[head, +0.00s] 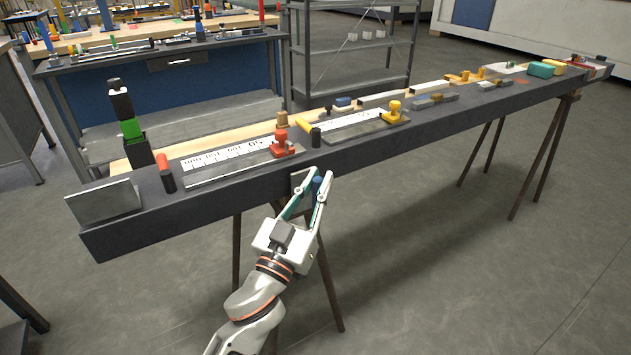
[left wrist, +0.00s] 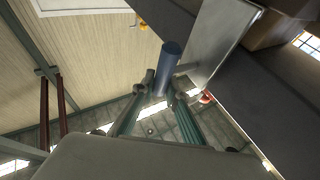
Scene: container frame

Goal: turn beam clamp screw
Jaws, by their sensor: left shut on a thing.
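The long dark grey beam (head: 420,125) runs across the head view on trestles. A grey metal clamp (head: 299,181) sits at its front edge, and its flat plate shows in the left wrist view (left wrist: 217,42). The clamp's blue screw handle (head: 317,184) stands in front of the beam; it is a blue cylinder in the left wrist view (left wrist: 167,62). My left gripper (head: 310,190) is shut on the blue handle from below, with one fingertip on each side of it (left wrist: 164,90). My right gripper is in neither view.
On the beam are a red-knobbed stop (head: 282,146), a yellow-knobbed stop (head: 394,116) and a metal plate (head: 105,201) at the left end. Trestle legs (head: 328,282) stand close beside my left arm. The floor in front is clear.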

